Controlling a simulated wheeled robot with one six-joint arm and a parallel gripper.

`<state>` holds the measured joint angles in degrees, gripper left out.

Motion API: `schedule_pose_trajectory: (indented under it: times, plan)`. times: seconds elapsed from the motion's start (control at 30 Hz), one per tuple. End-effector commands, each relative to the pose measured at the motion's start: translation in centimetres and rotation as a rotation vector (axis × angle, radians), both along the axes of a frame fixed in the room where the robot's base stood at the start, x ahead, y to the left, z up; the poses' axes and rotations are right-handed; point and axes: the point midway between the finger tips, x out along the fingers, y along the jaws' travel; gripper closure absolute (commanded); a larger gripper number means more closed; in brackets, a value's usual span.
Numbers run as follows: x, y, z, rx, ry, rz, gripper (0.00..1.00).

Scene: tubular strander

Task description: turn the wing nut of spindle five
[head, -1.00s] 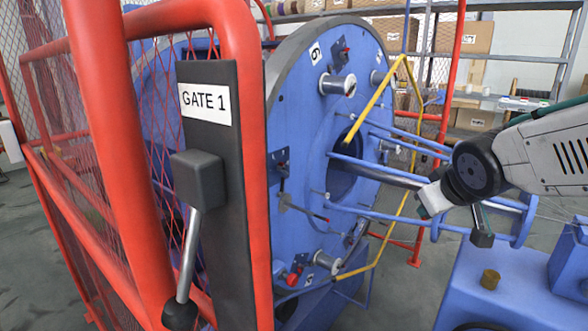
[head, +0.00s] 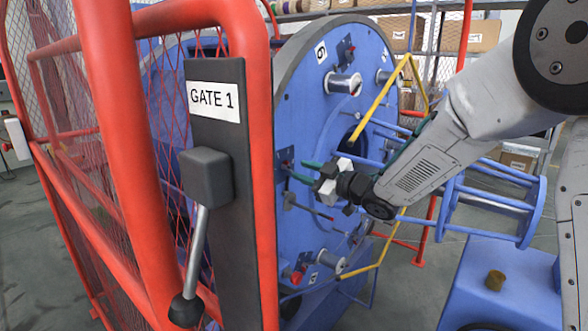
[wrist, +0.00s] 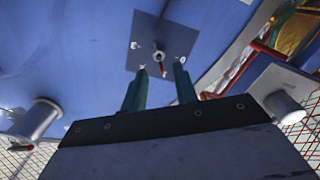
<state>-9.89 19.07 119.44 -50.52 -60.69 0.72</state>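The big blue disc (head: 300,110) carries several small plates with fittings around its face. In the wrist view one dark blue plate (wrist: 180,38) is straight ahead, with a small metal nut or stud (wrist: 159,55) and a red-tipped piece just below it. The same plate shows at the disc's left edge in the head view (head: 282,158). I cannot read a five there. My gripper (wrist: 160,70) is open and empty, its two green fingers pointing at the plate on either side of the nut. It also shows in the head view (head: 298,171). Contact cannot be told.
A yellow bar (head: 375,105) crosses the disc's right side.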

Motion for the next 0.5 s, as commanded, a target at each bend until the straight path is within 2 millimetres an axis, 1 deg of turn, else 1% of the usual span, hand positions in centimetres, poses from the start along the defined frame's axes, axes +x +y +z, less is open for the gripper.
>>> schedule_pose_trajectory:
  times: [0.03,0.1,0.2,0.33,0.5]
  plan:
    - [0.5,0.7,0.0,0.0,0.0,0.002,0.71]
    - [1.2,1.6,0.0,0.001,-0.001,0.001,0.71]
    - [1.9,2.4,0.0,-0.001,0.001,-0.001,0.71]
    - [2.4,3.0,0.0,0.0,0.0,-0.001,0.71]
    - [2.5,3.1,0.0,0.001,0.001,-0.002,0.71]
